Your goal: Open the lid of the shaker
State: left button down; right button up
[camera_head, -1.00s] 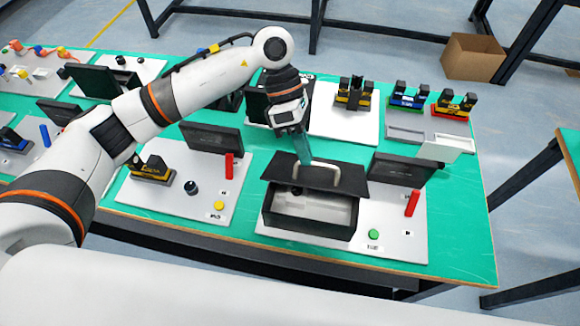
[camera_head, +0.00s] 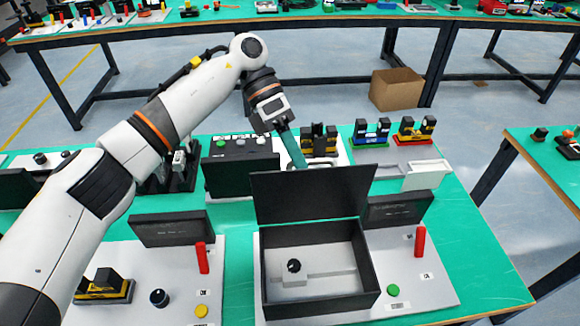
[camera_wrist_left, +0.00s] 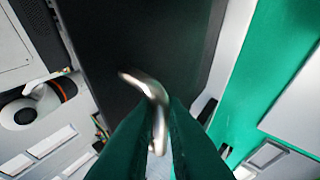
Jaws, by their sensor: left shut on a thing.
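The shaker is a black box (camera_head: 370,275) on a white board in the head view. Its black lid (camera_head: 312,194) stands raised near upright along the box's far side. The open box shows a pale inside with a black knob (camera_head: 293,266) on a small block. My left gripper (camera_head: 293,150) reaches down behind the lid, its fingertips hidden there by the lid. In the left wrist view its green fingers (camera_wrist_left: 158,135) are shut on the lid's silver handle (camera_wrist_left: 149,86), against the dark lid (camera_wrist_left: 130,40). My right gripper is not in view.
A red upright handle (camera_head: 420,242) and a green button (camera_head: 393,291) are right of the box. A black screen (camera_head: 398,209) stands behind them. Another board with a yellow button (camera_head: 201,311) lies left. A cardboard box (camera_head: 396,90) is on the floor beyond the table.

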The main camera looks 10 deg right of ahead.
pick_arm(q)
jog(key=shift+w+a+f+n+g+b, duration=0.15)
jog(key=shift+w+f+g+b, duration=0.15)
jog(key=shift+w+f, duration=0.25)
jog(key=shift+w+a+f+n+g+b, duration=0.1)
jog(key=shift+w+f+n+g+b, duration=0.1)
jog(key=shift+w+f+g, duration=0.35)
jog(key=shift+s, duration=0.1)
jog(key=c, duration=1.5)
grip_release()
jog(key=shift+r, duration=0.1)
notch_tip(320, 180, up, 10)
jog(key=shift+d+r+p, duration=0.1)
jog(key=shift+d+p, duration=0.05)
jog(key=shift+p, duration=0.2)
